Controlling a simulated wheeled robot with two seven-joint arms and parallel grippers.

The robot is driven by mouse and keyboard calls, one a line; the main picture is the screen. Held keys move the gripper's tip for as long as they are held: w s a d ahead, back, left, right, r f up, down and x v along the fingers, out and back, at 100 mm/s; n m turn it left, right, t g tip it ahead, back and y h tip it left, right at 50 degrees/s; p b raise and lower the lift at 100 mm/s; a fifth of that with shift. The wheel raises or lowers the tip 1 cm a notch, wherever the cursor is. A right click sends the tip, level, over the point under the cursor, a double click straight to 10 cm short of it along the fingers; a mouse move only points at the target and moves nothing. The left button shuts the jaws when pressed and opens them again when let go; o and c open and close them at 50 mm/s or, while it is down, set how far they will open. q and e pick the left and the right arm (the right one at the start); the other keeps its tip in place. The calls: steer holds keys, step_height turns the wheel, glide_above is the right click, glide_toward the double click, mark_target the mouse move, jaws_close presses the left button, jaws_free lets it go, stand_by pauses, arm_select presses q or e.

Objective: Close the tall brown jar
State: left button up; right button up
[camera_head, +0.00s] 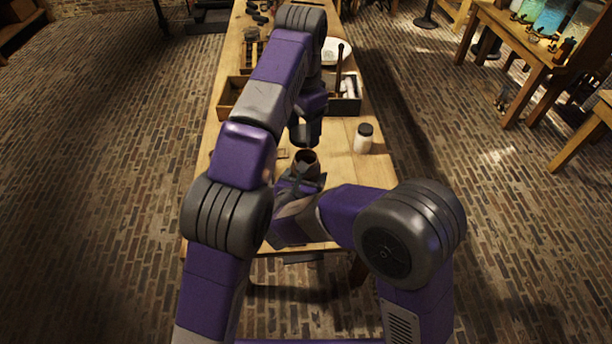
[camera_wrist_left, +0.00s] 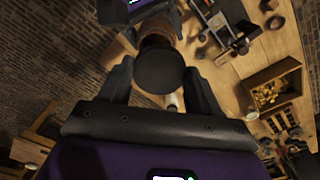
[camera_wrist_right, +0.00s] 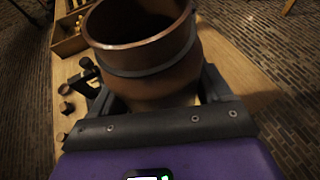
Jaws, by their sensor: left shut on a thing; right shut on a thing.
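The brown jar (camera_head: 307,158) is open at the top, and its mouth faces up in the head view. In the right wrist view the jar (camera_wrist_right: 150,62) fills the upper middle, tilted in the picture, with a dark empty-looking inside. My right gripper (camera_wrist_right: 160,98) is shut around its body; in the head view this gripper (camera_head: 300,182) is partly hidden. My left gripper (camera_head: 304,138) is just above and behind the jar mouth. In the left wrist view the left gripper (camera_wrist_left: 160,85) is shut on a dark round lid (camera_wrist_left: 159,71). The lid is apart from the jar.
A white jar with a black lid (camera_head: 364,138) stands to the right on the wooden table (camera_head: 340,180). Behind it is an open box (camera_head: 345,105) with items. A wooden tray (camera_head: 232,92) lies left. My left arm hides part of the table.

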mark_target(305, 134)
arm_select(q)
steer(key=shift+s+d+r, duration=0.1)
steer(key=shift+d+r, duration=0.15)
steer(key=shift+d, duration=0.05)
steer(key=shift+f, duration=0.15)
steer(key=shift+f, duration=1.9)
steer(key=shift+s+a+f, duration=0.1)
steer(key=shift+f, duration=0.75)
steer(key=shift+f, duration=0.6)
